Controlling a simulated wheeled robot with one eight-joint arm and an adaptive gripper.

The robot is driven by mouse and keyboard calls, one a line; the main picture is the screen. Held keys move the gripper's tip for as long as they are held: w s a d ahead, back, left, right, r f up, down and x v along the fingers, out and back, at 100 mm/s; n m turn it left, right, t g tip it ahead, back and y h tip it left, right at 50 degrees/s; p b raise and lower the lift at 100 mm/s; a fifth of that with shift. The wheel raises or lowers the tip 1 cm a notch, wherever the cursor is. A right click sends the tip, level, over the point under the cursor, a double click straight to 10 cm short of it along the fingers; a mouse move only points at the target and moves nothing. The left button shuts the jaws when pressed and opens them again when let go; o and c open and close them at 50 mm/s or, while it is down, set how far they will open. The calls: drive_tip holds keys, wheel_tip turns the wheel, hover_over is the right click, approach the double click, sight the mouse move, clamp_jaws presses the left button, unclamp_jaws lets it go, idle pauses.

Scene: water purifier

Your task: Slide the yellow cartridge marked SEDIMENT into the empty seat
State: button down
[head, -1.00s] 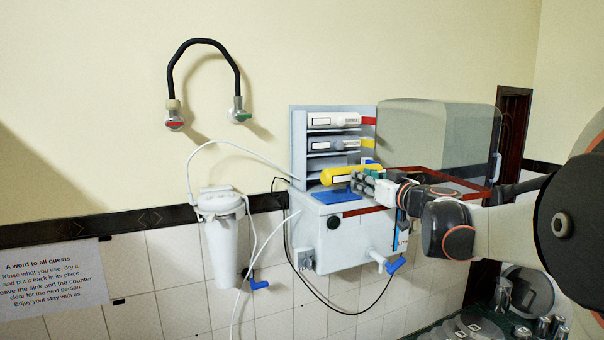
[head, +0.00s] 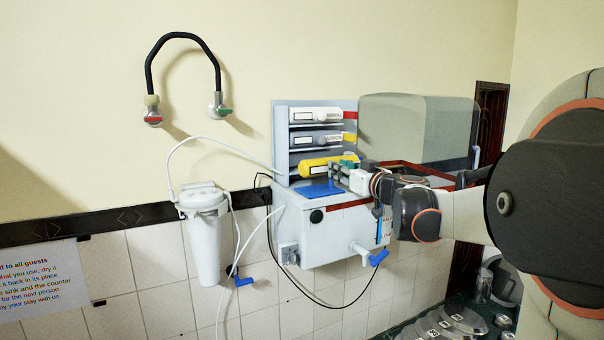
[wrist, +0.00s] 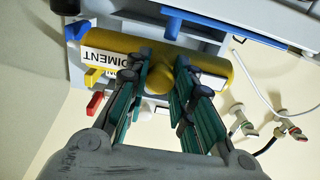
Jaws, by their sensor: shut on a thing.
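The yellow cartridge (head: 314,165) lies level at the lowest bay of the upright grey rack (head: 281,140). In the wrist view, the cartridge (wrist: 210,70) shows a label ending in "DIMENT", upside down. My gripper (wrist: 163,74) is shut on the round knob in the middle of its front; my gripper (head: 340,168) covers its right part in the head view. The bay behind the cartridge, the empty seat, is mostly hidden, so I cannot tell how deep it sits.
A white cartridge (head: 315,115) and a grey one (head: 316,139) fill the bays above. A blue plate (head: 318,191) lies just below on the white housing (head: 340,230). A clear cover (head: 420,130) stands to the right. A white filter canister (head: 206,245) hangs at left.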

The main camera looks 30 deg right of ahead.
drive_tip(key=shift+w, duration=1.65)
drive_tip(key=shift+w+d+b, duration=0.15)
drive_tip(key=shift+w+b, duration=0.25)
drive_tip(key=shift+w, duration=1.1)
drive_tip(key=shift+w+d+b, duration=0.1)
drive_tip(key=shift+w+b, duration=0.3)
drive_tip(key=shift+w, duration=1.05)
idle(0.6)
drive_tip(key=c, duration=1.3)
unclamp_jaws()
drive_tip(key=shift+s+a, duration=0.15)
drive_tip(key=shift+s, duration=1.75)
drive_tip(key=shift+s+a, duration=0.1)
drive_tip(key=shift+s, duration=1.75)
